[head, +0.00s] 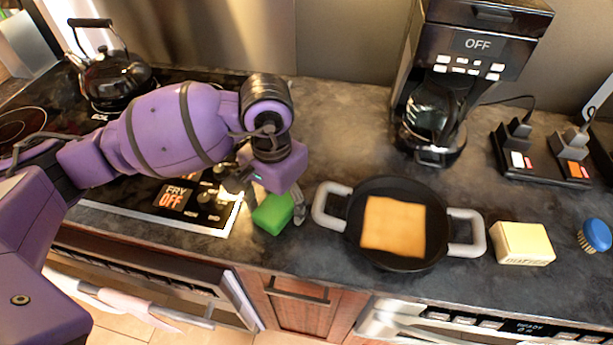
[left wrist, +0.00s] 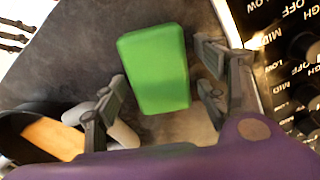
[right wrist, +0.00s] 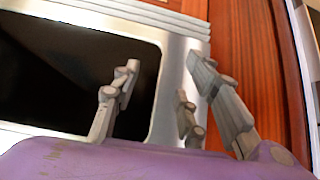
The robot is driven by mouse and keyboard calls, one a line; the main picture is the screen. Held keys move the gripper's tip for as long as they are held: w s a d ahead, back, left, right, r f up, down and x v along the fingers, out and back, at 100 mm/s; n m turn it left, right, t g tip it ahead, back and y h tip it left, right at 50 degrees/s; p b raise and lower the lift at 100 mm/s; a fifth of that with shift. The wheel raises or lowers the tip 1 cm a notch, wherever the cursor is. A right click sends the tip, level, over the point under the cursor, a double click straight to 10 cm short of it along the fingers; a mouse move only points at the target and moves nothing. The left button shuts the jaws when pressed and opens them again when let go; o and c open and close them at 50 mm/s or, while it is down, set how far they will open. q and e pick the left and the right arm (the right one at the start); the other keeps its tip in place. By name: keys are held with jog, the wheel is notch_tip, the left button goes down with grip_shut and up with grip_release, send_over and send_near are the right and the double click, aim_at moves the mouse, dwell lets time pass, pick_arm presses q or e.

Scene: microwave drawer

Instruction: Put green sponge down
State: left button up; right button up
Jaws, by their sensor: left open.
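The green sponge (head: 273,213) lies on the dark countertop between the stove's control panel and the frying pan. My left gripper (head: 270,198) is right above it, pointing down. In the left wrist view, the sponge (left wrist: 156,68) sits between the two spread fingers of the open left gripper (left wrist: 160,98), with a visible gap on each side. My right gripper (right wrist: 163,95) shows only in the right wrist view. Its fingers are apart with nothing between them, in front of a dark-windowed appliance door.
A black two-handled pan (head: 370,255) with a flat tan piece (head: 393,227) stands right of the sponge. Further right are a cream block (head: 522,244) and a blue brush (head: 594,235). A coffee maker (head: 470,70) and kettle (head: 112,75) stand behind. Clear counter lies behind the pan.

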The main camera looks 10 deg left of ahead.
aim_at(279, 203)
pick_arm(q)
notch_tip(279, 203, up, 12)
jog(key=shift+r, duration=0.25)
dwell(0.6)
